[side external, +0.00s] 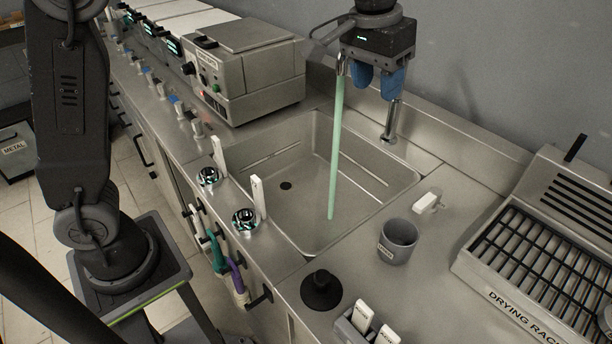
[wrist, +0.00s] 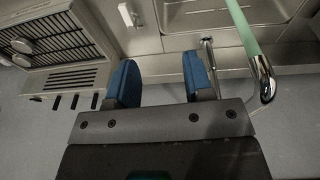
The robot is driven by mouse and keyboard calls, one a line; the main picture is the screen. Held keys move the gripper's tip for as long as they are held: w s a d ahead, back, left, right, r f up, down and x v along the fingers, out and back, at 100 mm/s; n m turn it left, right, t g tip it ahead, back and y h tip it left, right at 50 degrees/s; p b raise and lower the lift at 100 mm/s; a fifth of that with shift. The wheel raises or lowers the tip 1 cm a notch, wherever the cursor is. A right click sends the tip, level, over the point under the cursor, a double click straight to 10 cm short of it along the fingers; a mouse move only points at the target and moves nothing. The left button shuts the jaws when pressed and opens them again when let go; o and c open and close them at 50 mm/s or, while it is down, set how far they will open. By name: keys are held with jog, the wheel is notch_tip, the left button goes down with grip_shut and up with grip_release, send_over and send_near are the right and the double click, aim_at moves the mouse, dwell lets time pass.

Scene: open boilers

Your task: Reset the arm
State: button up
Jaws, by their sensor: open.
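My gripper (side external: 377,88) hangs high over the back edge of the sink, pointing down, close to the tap's spout. Its two blue fingers stand apart with nothing between them; the wrist view also shows my gripper (wrist: 162,80) open and empty. A steel boiler (side external: 262,75) with a closed-looking lid stands on the counter left of the sink, with more boilers (side external: 170,30) behind it, partly cut off by the top edge.
The sink (side external: 300,165) lies below my gripper. A pale green column (side external: 336,150) runs from the spout (wrist: 263,80) into it. The tap base (side external: 391,122) is close under my fingers. A grey cup (side external: 397,242) and drying rack (side external: 545,235) stand to the right.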

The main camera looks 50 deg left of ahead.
jog(key=s+a+t, duration=0.2)
jog(key=s+a, duration=0.6)
jog(key=s, duration=0.4)
jog(key=s+a+f, duration=0.1)
jog(key=s+f, duration=0.2)
jog(key=s, duration=0.2)
jog(key=s+a+f+t, duration=0.1)
jog(key=s+a+f, duration=0.1)
jog(key=s, duration=0.4)
jog(key=shift+a+f+t, duration=0.25)
jog(key=shift+f+t, duration=0.05)
jog(key=shift+f, duration=0.45)
